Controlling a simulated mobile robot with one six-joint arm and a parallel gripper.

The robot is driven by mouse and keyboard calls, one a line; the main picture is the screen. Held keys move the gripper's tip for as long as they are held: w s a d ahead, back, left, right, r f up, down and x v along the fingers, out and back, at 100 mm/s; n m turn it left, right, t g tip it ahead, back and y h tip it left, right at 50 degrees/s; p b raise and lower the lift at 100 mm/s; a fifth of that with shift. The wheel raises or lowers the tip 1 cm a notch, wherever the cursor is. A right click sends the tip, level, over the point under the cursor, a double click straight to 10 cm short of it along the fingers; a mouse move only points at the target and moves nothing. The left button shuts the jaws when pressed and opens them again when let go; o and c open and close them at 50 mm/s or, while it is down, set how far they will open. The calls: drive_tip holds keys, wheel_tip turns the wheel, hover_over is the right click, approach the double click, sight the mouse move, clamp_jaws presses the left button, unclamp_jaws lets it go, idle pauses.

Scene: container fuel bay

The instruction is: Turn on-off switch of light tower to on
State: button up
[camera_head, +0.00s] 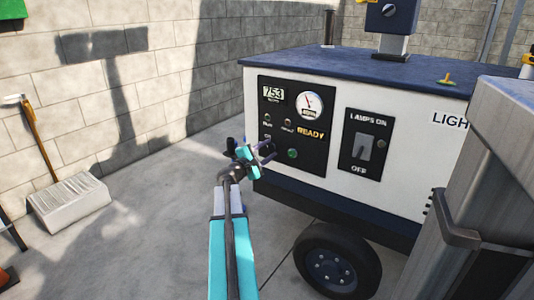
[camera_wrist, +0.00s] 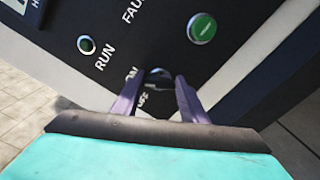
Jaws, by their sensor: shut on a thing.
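The light tower (camera_head: 408,160) is a white box on wheels with a dark blue top. Its black control panel (camera_head: 311,165) has a gauge, a 753 display and a lit READY sign. In the wrist view the small dark on-off switch (camera_wrist: 158,76) sits between ON and OFF labels, below the green button (camera_wrist: 202,28). My gripper (camera_wrist: 155,88) has its two purple fingers closed around this switch. In the head view my gripper (camera_head: 258,152) is at the panel's lower left and hides the switch. The switch's exact position is hard to tell.
A separate lamps switch (camera_head: 363,147) with LAMPS ON and OFF labels is right of the panel. A grey metal cabinet (camera_head: 490,180) stands at the right front. A tyre (camera_head: 337,265) is below.

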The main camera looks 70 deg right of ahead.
drive_tip(key=shift+w+r, duration=0.1)
drive_tip(key=shift+w, duration=0.2)
drive_tip(key=o, duration=1)
drive_tip(key=shift+o, duration=0.2)
drive_tip(key=shift+s, duration=0.1)
drive_tip(key=shift+a, duration=0.1)
drive_tip(key=p+v, duration=0.3)
drive_tip(key=v, duration=1)
drive_tip(key=shift+a, duration=0.25)
drive_tip(key=shift+p, duration=0.3)
